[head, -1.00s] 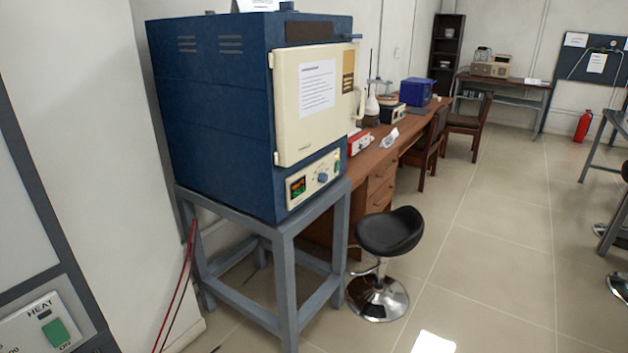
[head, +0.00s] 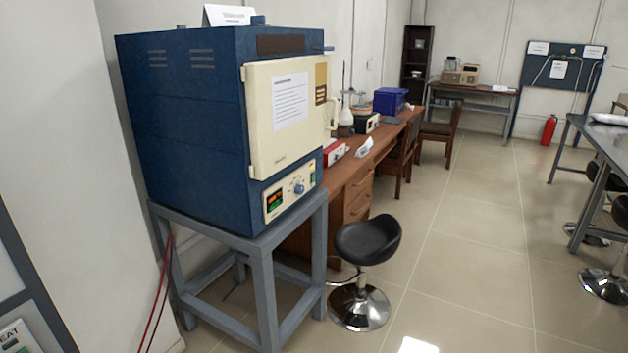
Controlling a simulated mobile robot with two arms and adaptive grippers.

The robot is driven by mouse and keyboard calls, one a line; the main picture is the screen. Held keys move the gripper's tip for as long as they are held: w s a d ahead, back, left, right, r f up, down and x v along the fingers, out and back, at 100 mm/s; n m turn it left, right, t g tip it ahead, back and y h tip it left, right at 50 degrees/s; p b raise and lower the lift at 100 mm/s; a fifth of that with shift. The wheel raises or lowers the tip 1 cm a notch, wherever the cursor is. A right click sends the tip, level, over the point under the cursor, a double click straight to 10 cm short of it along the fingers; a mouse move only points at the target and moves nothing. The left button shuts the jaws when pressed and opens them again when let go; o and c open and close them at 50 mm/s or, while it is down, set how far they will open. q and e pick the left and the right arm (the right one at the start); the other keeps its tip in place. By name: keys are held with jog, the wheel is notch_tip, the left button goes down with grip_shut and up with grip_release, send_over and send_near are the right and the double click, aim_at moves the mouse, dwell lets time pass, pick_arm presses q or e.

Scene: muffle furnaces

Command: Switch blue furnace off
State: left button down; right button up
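The blue furnace (head: 190,125) stands on a grey metal stand (head: 262,290) left of the middle in the head view. Its cream door (head: 290,140) is shut and faces right. Below the door is a control panel (head: 289,192) with a lit display (head: 274,199) in red and green and a blue knob (head: 299,188). A small green switch (head: 312,179) sits at the panel's right end; its position is too small to tell. Neither of my grippers is in view.
A black stool (head: 366,242) stands right of the stand, beside a long wooden desk (head: 358,180). Red cables (head: 160,285) hang at the stand's left. Another grey unit (head: 28,290) is at the left edge.

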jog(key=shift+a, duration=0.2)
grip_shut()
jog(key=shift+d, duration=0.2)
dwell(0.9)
